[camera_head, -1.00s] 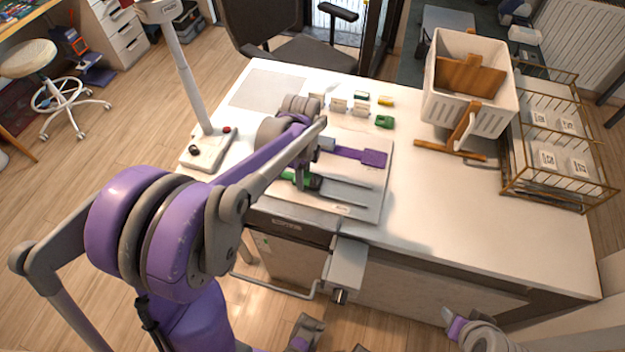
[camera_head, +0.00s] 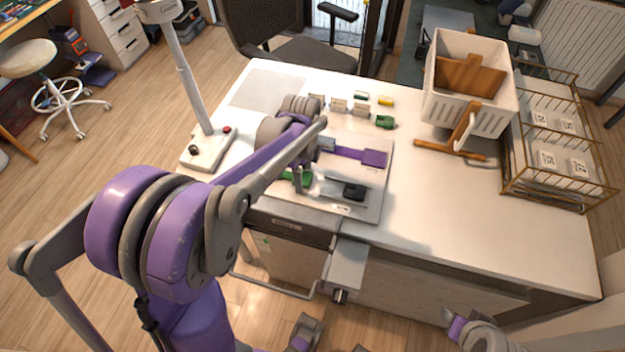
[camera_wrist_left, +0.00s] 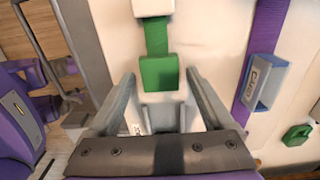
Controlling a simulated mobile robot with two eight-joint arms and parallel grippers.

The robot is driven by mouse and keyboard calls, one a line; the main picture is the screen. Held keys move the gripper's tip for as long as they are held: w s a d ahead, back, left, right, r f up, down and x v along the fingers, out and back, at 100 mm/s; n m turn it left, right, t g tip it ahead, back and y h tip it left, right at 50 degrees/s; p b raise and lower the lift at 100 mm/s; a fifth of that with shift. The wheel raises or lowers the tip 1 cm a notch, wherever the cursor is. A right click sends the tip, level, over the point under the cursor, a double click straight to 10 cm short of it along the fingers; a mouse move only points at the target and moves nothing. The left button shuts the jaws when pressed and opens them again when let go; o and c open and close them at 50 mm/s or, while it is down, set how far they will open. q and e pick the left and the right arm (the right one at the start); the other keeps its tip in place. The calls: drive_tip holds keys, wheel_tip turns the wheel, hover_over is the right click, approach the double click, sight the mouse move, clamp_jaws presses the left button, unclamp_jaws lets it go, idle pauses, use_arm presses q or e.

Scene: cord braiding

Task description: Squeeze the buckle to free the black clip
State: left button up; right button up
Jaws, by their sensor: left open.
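The green buckle (camera_head: 303,177) lies on the pale board, on the green strap seen in the left wrist view (camera_wrist_left: 157,38). The black clip (camera_head: 354,192) lies to its right on the board, apart from it with a visible gap. My left gripper (camera_wrist_left: 162,84) is open, its two fingers either side of the green buckle (camera_wrist_left: 160,72). In the head view my left arm and wrist hide part of the gripper. My right gripper (camera_head: 455,322) is low at the right, off the table; its jaws do not show clearly.
A purple strap (camera_head: 360,155) with a grey-blue buckle (camera_wrist_left: 262,82) lies beside the green one. Small coloured buckles, including a green one (camera_head: 384,122), sit behind the board. A white crate (camera_head: 470,85) and wire rack (camera_head: 505,165) stand right. The front-right tabletop is clear.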

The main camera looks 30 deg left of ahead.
use_arm(q)
drive_tip(key=shift+r+p, duration=2.35)
drive_tip(key=shift+r, duration=1.2)
drive_tip(key=s+d+r+n+t, duration=0.1)
drive_tip(key=s+d+n+t, duration=0.1)
drive_tip(key=s+d+n, duration=0.3)
drive_tip(key=s+d+r+n+t+p, duration=0.1)
drive_tip(key=s+d+r+n+t, duration=0.1)
drive_tip(key=s+d+n, duration=0.3)
drive_tip(key=s+n+t, duration=0.1)
drive_tip(key=s+n, duration=0.3)
drive_tip(key=n, duration=0.1)
drive_tip(key=shift+s+d, duration=0.15)
drive_tip(key=shift+s, duration=0.2)
